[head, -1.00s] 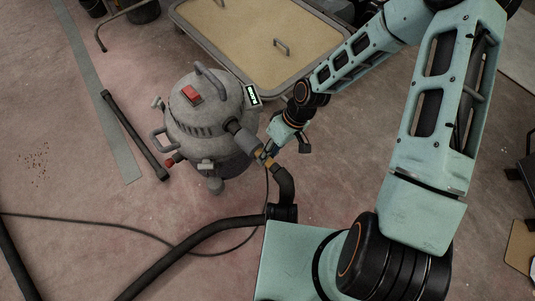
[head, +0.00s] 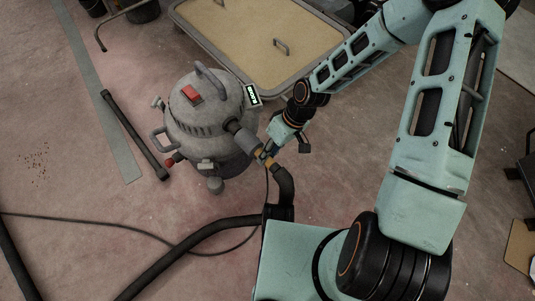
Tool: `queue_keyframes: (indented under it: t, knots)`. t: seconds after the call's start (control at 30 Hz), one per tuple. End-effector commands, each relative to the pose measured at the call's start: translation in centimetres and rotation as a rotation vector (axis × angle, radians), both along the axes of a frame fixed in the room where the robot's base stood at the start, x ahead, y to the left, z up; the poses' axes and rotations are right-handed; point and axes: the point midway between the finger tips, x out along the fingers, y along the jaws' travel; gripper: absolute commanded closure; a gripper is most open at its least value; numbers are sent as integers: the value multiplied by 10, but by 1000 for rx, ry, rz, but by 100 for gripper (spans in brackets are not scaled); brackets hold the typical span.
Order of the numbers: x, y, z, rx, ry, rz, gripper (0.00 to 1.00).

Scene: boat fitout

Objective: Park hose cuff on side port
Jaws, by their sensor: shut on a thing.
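A grey shop vacuum (head: 212,120) with a red switch stands left of centre in the head view. A grey side port (head: 240,135) sticks out from its body toward the lower right. The hose cuff (head: 266,159), with a yellowish band, is at the port's outer end, in line with it. I cannot tell whether it is seated on the port or just touching. The black hose (head: 285,188) bends down from the cuff. My gripper (head: 270,150) is shut on the cuff from the upper right. Its fingertips are small and partly hidden.
A shallow tray (head: 190,35) with a tan bed lies behind the vacuum. A black tube (head: 135,135) lies on the floor to its left. A thin cable (head: 110,222) and the thick hose cross the lower floor.

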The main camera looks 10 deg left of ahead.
Motion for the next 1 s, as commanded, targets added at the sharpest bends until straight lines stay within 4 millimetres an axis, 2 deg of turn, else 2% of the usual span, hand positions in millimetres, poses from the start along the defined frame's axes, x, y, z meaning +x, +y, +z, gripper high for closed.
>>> queue_keyframes:
  t: [0.43, 1.0]
  knots:
    - [1, 1, 0, 0, 0, 0, 100]
    - [9, 12, 0, 0, -1, 2, 100]
